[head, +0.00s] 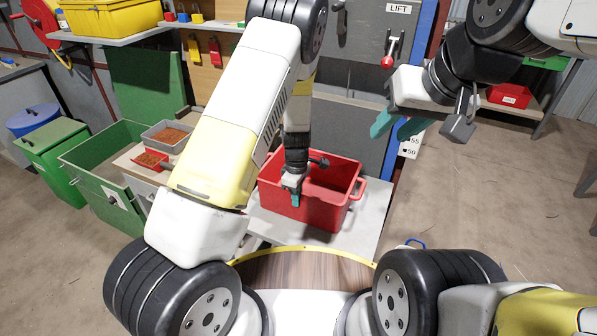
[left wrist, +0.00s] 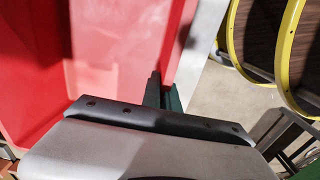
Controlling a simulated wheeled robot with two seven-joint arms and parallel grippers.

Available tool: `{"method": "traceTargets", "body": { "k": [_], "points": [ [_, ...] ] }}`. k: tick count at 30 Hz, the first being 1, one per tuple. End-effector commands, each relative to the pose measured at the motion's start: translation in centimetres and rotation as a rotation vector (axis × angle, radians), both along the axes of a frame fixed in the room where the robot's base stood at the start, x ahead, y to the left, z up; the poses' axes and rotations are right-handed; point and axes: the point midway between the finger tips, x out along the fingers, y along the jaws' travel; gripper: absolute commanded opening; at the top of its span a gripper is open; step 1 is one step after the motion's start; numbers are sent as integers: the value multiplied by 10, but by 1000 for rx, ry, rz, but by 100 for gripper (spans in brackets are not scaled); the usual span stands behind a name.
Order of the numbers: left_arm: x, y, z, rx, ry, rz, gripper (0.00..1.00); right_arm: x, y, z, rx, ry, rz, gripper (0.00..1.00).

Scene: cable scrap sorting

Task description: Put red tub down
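The red tub (head: 330,212) is a large open box with handles, over a light grey surface (head: 362,235) in the middle of the head view. I cannot tell whether its base touches that surface. My left gripper (head: 293,198) reaches down at the tub's near left rim. In the left wrist view the tub's inside (left wrist: 110,45) fills the upper left, and the dark green fingers (left wrist: 164,93) stand close together at the rim, apparently with the wall between them. My right gripper (head: 421,126) hangs empty with its fingers apart, right of the tub and well clear of it.
A green bin (head: 85,155) stands left, beside trays of brown granules (head: 170,136). A panel with a red-knobbed lever (head: 388,62) rises behind the tub. A small red box (head: 509,95) sits on a back right shelf. Floor at right is clear.

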Motion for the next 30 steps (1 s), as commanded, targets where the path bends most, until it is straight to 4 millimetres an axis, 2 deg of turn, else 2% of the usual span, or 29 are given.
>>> {"method": "traceTargets", "body": {
  "k": [11,12,14,15,25,30],
  "points": [
    [2,-1,-2,-1,-6,0,0,0,0,0,0,0,0,34],
    [1,0,-3,-1,-2,0,11,0,0,0,0,0,0,34],
    [1,0,-3,-1,-2,0,23,0,0,0,0,0,0,34],
    [1,0,-3,-1,-2,0,25,0,0,0,0,0,0,34],
    [1,-1,0,-1,-3,0,25,0,0,0,0,0,0,34],
    [2,-2,21,-2,-6,-2,25,0,0,0,0,0,0,34]
  ]
}}
